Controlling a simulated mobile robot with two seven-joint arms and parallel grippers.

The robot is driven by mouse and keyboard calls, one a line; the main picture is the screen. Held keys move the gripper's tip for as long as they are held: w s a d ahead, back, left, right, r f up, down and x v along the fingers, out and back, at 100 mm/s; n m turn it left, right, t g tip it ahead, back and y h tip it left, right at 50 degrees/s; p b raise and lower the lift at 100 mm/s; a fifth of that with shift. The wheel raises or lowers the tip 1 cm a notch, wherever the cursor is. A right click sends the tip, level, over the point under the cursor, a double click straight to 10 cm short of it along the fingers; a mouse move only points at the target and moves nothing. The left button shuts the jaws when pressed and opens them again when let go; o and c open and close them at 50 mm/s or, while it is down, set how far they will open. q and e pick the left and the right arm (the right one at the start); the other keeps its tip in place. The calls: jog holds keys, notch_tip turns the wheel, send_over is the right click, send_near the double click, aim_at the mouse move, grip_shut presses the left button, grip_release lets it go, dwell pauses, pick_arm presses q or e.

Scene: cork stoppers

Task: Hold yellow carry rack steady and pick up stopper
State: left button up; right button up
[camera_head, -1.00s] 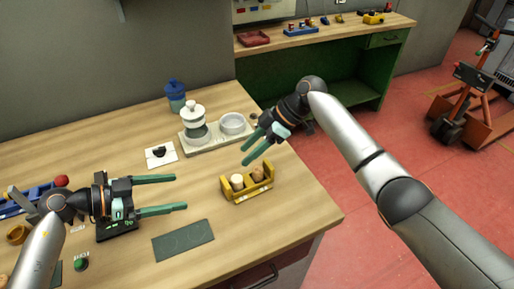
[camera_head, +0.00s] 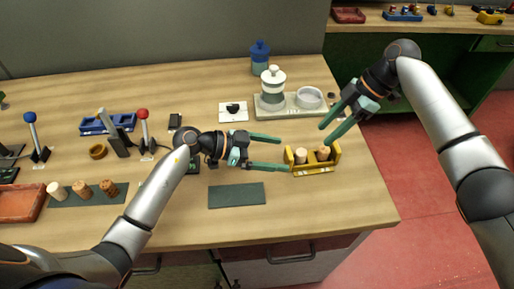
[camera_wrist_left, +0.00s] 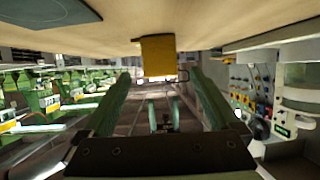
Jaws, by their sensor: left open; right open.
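The yellow carry rack (camera_head: 316,170) stands on the wooden table, right of centre. It holds a pale stopper (camera_head: 300,156) on the left and a browner stopper (camera_head: 323,153) on the right. My left gripper (camera_head: 285,154) is open and empty, its fingertips close to the rack's left end; contact cannot be told. In the left wrist view the rack (camera_wrist_left: 158,56) lies ahead, between the open fingers (camera_wrist_left: 160,76). My right gripper (camera_head: 325,135) is open, its fingertips just above and behind the right stopper. Several more stoppers (camera_head: 82,189) stand on a dark mat at the left.
An empty dark mat (camera_head: 237,195) lies in front of the left gripper. A light tray (camera_head: 291,112) with a white-lidded jar (camera_head: 272,88) and a white bowl (camera_head: 309,97) stands behind the rack. The table's right edge is near the rack.

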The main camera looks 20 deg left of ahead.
pick_arm(q)
jog(key=shift+x, duration=1.15)
jog(key=shift+c, duration=0.3)
grip_shut()
pick_arm(e)
jog(key=shift+o, duration=0.9)
jog(key=shift+s+a+r, duration=0.1)
jog(key=shift+a+r, duration=0.05)
jog(key=shift+a, duration=0.05)
jog(key=shift+o, duration=0.9)
jog(key=s+a+r+n+t+h, duration=0.1)
jog(key=s+a+r+n+h, duration=0.1)
jog(key=a+r+h, duration=0.2)
jog(key=shift+a+t+h, duration=0.15)
jog(key=shift+t+h, duration=0.25)
send_over(301, 152)
jog(key=shift+h, duration=0.3)
jog(key=f, duration=0.5)
jog(key=shift+d+f, duration=0.2)
jog(key=shift+f, duration=0.2)
jog(key=shift+a+f, duration=0.2)
jog(key=shift+f, duration=2.5)
